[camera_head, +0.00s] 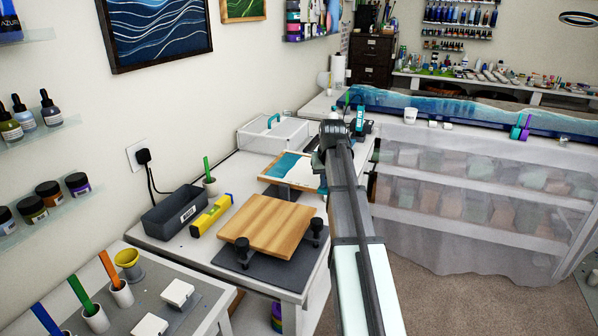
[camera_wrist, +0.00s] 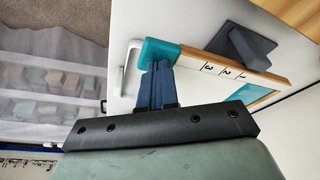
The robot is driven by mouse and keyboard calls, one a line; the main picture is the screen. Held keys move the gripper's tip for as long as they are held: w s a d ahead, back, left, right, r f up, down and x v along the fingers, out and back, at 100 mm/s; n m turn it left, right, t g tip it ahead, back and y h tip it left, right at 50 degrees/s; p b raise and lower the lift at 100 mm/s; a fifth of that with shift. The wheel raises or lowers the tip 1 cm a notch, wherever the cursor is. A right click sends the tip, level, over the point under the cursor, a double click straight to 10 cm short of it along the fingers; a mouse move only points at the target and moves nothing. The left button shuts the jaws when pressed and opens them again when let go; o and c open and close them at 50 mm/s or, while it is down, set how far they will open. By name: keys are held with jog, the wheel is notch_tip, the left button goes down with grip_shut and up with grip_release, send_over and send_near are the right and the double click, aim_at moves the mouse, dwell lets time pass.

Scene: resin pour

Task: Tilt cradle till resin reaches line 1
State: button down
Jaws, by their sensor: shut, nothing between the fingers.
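The cradle (camera_head: 266,180) is a wood-framed tray with a white bed and teal resin (camera_head: 290,165) towards its left and back in the head view. My arm hides its right end there. In the wrist view the cradle's wooden edge (camera_wrist: 280,82) has a teal corner piece (camera_wrist: 157,52) and line marks 3, 2 and 1 (camera_wrist: 225,73) on white. A teal strip of resin (camera_wrist: 243,94) shows near mark 1. My gripper (camera_wrist: 157,66) is shut and empty, its fingertips right at the teal corner piece; I cannot tell whether they touch. A dark wedge support (camera_wrist: 243,46) stands beside the cradle.
A wooden board (camera_head: 267,224) on a dark stand with black knobs lies in front of the cradle. A yellow level (camera_head: 211,216) and a grey bin (camera_head: 174,211) stand to its left. A clear-lidded box (camera_head: 273,135) is behind. A plastic-draped shelf (camera_head: 470,200) fills the right.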

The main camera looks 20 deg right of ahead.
jog(key=shift+f, duration=1.05)
jog(key=shift+r, duration=0.15)
dwell(2.2)
jog(key=shift+r, duration=2.9)
jog(key=shift+d, duration=0.1)
